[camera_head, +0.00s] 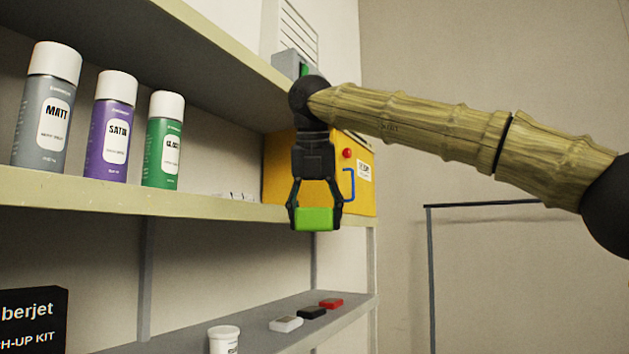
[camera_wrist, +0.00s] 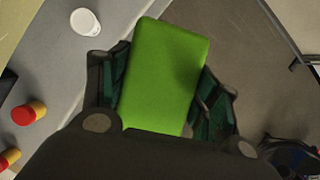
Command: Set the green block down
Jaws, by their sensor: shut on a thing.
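The green block (camera_head: 315,219) is held between the two fingers of my gripper (camera_head: 315,208), which points straight down. In the head view the block hangs level, in front of the edge of the middle shelf and the yellow box. In the wrist view the green block (camera_wrist: 165,75) fills the space between the dark finger pads, and my gripper (camera_wrist: 163,90) is shut on it from both sides. Below it the wrist view shows grey shelf surface at the left and brown floor at the right. I cannot tell whether the block touches anything beneath.
Spray cans (camera_head: 108,127) stand on the middle shelf (camera_head: 130,205). A yellow box (camera_head: 285,180) stands at its far end. The lower shelf (camera_head: 262,332) holds a white jar (camera_head: 223,340) and small white, black and red items (camera_head: 311,313). A black kit box (camera_head: 33,318) is at lower left.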

